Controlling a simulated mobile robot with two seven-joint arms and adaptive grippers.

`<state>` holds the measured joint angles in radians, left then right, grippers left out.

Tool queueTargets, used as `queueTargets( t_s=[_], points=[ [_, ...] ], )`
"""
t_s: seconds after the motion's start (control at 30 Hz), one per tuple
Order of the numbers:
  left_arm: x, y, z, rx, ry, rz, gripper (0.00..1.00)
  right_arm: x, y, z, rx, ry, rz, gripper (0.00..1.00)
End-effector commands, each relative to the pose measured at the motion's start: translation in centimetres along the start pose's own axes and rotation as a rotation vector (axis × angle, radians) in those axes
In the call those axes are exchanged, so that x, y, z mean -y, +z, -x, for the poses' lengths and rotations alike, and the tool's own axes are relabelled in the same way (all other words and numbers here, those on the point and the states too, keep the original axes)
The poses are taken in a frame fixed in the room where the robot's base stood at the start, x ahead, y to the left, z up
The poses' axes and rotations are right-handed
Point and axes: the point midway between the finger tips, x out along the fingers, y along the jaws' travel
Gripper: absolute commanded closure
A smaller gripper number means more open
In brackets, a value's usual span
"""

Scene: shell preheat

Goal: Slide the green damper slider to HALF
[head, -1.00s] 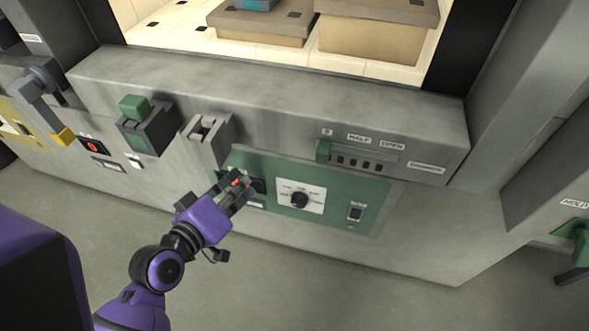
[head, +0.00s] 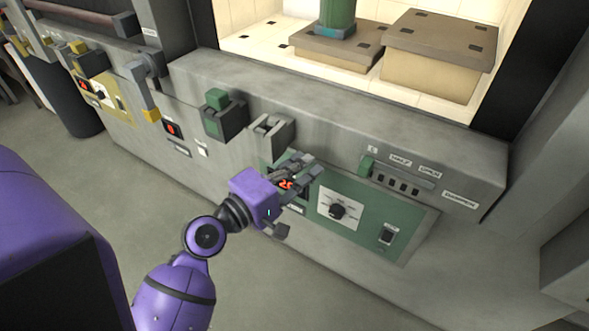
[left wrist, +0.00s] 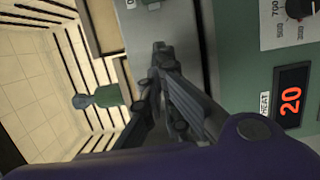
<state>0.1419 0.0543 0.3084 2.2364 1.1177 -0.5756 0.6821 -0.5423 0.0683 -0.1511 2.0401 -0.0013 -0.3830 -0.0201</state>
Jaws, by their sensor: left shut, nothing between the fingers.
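The green damper slider (head: 366,165) sits at the left end of its slot on the grey front ledge, in the head view. Its slot (head: 405,179) runs right below small labels, among them HALF (head: 401,160) and OPEN (head: 430,171); a DAMPER label (head: 460,201) is farther right. My left gripper (head: 318,168) is shut and empty, left of the slider and apart from it, in front of the panel's upper edge. In the left wrist view the closed fingers (left wrist: 160,48) point along the grey ledge; I cannot make out the slider there. My right gripper is not in view.
A green panel (head: 410,225) below holds a dial (head: 338,209), a switch (head: 387,234) and a display reading 20 (left wrist: 290,101), partly hidden by my gripper in the head view. A grey bracket (head: 270,135) juts out left of the gripper. The ledge opens above onto a tiled chamber.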

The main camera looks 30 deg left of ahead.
Motion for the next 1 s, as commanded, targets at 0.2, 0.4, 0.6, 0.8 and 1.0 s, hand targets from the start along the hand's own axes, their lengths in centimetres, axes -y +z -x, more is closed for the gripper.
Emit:
queueTargets(
  t_s=[0.2, 0.4, 0.6, 0.8, 1.0],
  points=[
    [-0.3, 0.0, -4.9, 0.001, 0.005, 0.002, 1.0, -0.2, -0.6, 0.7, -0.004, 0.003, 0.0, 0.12],
    [-0.1, 2.7, -5.7, -0.002, 0.001, 0.002, 1.0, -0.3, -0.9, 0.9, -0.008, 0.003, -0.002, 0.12],
    [0.0, 3.8, -5.9, -0.002, -0.001, -0.001, 1.0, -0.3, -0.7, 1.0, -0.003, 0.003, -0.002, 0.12],
    [0.1, 3.9, -5.9, -0.002, -0.002, -0.002, 1.0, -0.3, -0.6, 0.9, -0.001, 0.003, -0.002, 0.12],
    [0.0, 3.9, -5.9, -0.002, -0.001, -0.002, 1.0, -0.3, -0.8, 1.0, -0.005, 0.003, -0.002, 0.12]
  ],
)
